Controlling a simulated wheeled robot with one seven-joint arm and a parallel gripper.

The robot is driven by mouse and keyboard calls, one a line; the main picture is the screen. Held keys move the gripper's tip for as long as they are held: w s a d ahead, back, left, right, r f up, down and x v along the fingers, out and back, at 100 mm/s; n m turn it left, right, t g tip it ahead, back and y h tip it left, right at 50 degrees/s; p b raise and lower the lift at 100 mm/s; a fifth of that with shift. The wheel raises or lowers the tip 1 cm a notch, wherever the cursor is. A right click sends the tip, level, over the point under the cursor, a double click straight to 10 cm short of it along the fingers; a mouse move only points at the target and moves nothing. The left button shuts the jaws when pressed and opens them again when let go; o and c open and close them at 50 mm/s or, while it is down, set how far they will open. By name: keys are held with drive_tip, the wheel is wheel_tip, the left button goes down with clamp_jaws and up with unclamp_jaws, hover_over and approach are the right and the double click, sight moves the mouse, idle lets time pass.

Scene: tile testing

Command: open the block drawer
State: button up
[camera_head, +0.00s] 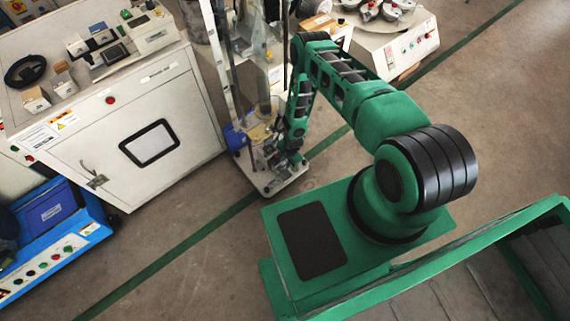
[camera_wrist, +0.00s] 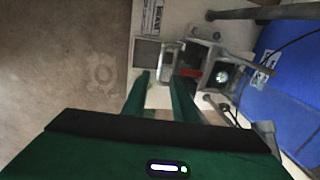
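My gripper (camera_head: 283,157) reaches down to the low base of a tall testing machine in the head view. In the wrist view its two green fingers (camera_wrist: 162,78) stand apart, with no object seen held between them. Just beyond the fingertips is a grey metal block assembly (camera_wrist: 197,58) with a frame-like metal part and a small red piece (camera_wrist: 190,73). I cannot tell for certain which part is the block drawer, or whether a finger touches it. In the head view my arm and the machine's parts partly hide this spot.
The assembly sits on the machine's white base plate (camera_head: 268,187). A blue part (camera_wrist: 285,75) stands close on the right in the wrist view. A white cabinet (camera_head: 170,125) is left of the machine. Bare floor (camera_head: 180,215) lies in front.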

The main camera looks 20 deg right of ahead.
drive_tip(key=f, duration=0.2)
drive_tip(key=shift+w+f, duration=0.25)
drive_tip(key=shift+f, duration=0.15)
clamp_jaws()
idle(1.2)
